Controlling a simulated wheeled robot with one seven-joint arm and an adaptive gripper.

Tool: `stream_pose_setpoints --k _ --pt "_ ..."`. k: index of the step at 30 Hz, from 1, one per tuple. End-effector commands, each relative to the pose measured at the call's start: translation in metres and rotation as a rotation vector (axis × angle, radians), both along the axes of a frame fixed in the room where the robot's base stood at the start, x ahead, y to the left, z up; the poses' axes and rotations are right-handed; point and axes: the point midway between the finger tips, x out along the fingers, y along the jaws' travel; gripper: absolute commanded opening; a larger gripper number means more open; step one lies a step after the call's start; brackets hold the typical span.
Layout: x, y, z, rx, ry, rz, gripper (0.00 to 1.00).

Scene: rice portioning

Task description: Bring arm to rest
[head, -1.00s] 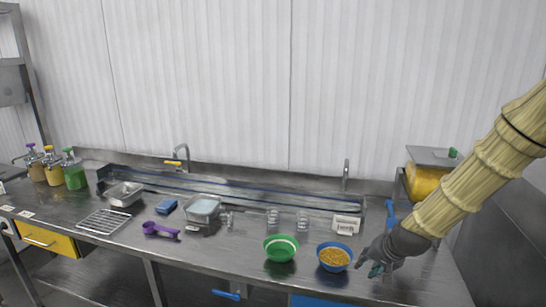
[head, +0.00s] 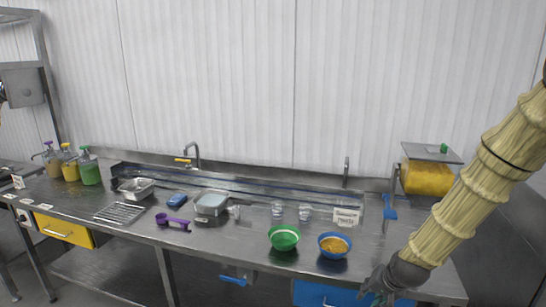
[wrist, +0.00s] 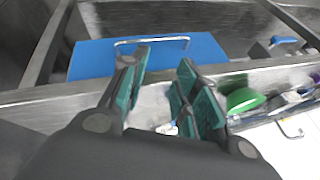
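My gripper (head: 378,290) hangs at the front edge of the steel counter, at the lower right of the head view, with its tips near the picture's bottom edge. In the wrist view my gripper (wrist: 160,95) has its green-padded fingers spread apart, with nothing between them. My arm comes in from the right edge of the head view. A blue bowl (head: 322,248) with yellow grain and a green bowl (head: 284,245) stand on the counter to the left of the gripper, apart from it.
A blue drawer front (head: 315,293) lies under the counter near the gripper. A purple scoop (head: 172,220), a steel container (head: 212,210) and a wire rack (head: 120,212) lie farther left. A yellow-filled dispenser (head: 427,180) stands at the back right.

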Motion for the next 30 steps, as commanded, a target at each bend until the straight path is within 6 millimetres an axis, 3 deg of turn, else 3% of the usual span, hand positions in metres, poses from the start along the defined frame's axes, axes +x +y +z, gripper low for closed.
stream_pose_setpoints --k 5,11,21,30 --pt "-0.027 0.006 -0.043 -0.037 0.045 0.035 0.31" --pt "-0.081 0.016 -0.111 -0.092 0.122 0.101 0.31" --pt "-0.199 0.034 -0.213 -0.175 0.257 0.251 0.31" --pt "-0.313 0.048 -0.273 -0.215 0.37 0.394 0.31"
